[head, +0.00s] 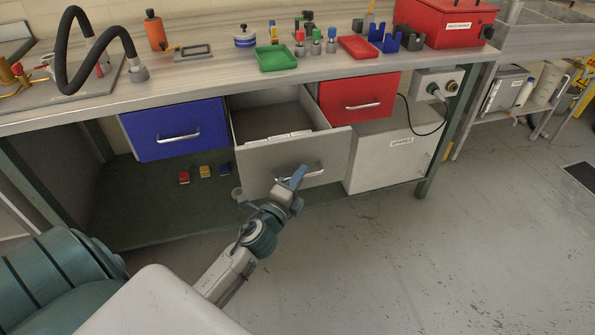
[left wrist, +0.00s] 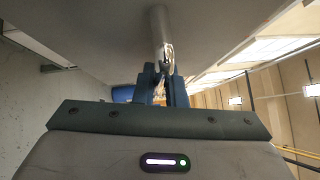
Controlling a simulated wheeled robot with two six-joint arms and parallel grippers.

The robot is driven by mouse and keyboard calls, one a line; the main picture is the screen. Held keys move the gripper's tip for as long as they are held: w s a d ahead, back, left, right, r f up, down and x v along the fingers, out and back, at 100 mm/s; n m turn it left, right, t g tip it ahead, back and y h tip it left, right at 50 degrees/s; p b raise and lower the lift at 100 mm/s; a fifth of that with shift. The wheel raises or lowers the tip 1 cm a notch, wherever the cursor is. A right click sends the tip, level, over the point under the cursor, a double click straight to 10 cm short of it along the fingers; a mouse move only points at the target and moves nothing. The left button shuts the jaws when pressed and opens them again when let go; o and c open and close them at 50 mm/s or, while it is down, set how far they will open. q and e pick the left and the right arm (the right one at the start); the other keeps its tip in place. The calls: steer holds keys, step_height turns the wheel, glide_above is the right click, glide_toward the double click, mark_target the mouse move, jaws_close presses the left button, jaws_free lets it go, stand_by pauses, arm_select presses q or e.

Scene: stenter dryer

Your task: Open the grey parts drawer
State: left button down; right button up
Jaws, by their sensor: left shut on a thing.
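The grey parts drawer (head: 262,165) sits under the workbench between the blue and red drawers. It is pulled well out, and its inside shows with some pale items near the front. My left gripper (head: 298,175) is at the drawer's bar handle (head: 315,172), toward its left part. In the left wrist view the blue fingers (left wrist: 164,82) are shut on the metal handle (left wrist: 161,35), with the grey drawer front (left wrist: 100,30) behind it. My right gripper is not in view.
A blue drawer (head: 175,130) and a red drawer (head: 358,98) flank the grey one, both shut. A white cabinet (head: 390,160) stands at the right. Several small blocks (head: 204,171) lie on the shelf below. The floor (head: 430,260) to the right is clear.

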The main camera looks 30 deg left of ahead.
arm_select(q)
steer(key=shift+s+d, duration=0.4)
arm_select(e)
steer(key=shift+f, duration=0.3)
arm_select(q)
steer(key=c, duration=1.5)
jaws_free()
steer(key=shift+c, duration=0.2)
steer(key=shift+o, duration=0.2)
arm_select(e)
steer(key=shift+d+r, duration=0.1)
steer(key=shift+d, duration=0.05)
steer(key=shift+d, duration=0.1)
arm_select(q)
steer(key=shift+f, duration=0.1)
